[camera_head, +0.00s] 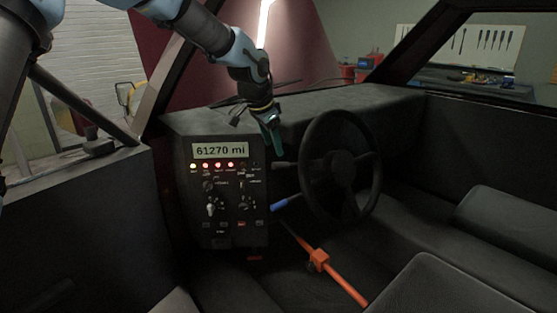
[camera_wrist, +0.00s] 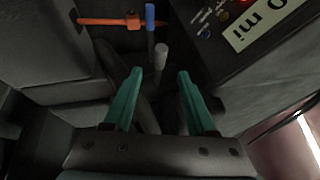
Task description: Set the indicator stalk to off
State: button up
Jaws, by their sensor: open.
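Two stalks stick out beside the steering wheel (camera_head: 341,167): a grey-tipped one (camera_head: 283,164) and, lower, a blue-tipped one (camera_head: 286,203). I cannot tell from the pictures which is the indicator stalk. In the wrist view the grey tip (camera_wrist: 161,54) lies just beyond the gap between my fingertips, with the blue tip (camera_wrist: 150,16) farther off. My gripper (camera_head: 271,143), with teal fingers, is above the grey stalk, near the dashboard top. Its fingers (camera_wrist: 160,72) are apart and hold nothing. The steering wheel is partly hidden behind the fingers in the wrist view.
A console with a lit mileage display (camera_head: 220,150), lamps and knobs stands left of the stalks. An orange bar (camera_head: 318,260) lies low between console and seats (camera_head: 440,285). The dashboard top (camera_head: 200,120) lies behind my gripper. The windscreen pillar (camera_head: 172,75) is at left.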

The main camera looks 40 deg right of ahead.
aim_at(278, 163)
jog(key=p+x, duration=0.2)
jog(key=x, duration=0.6)
jog(key=shift+f, duration=0.25)
jog(key=shift+c, duration=0.4)
grip_shut()
dwell(0.6)
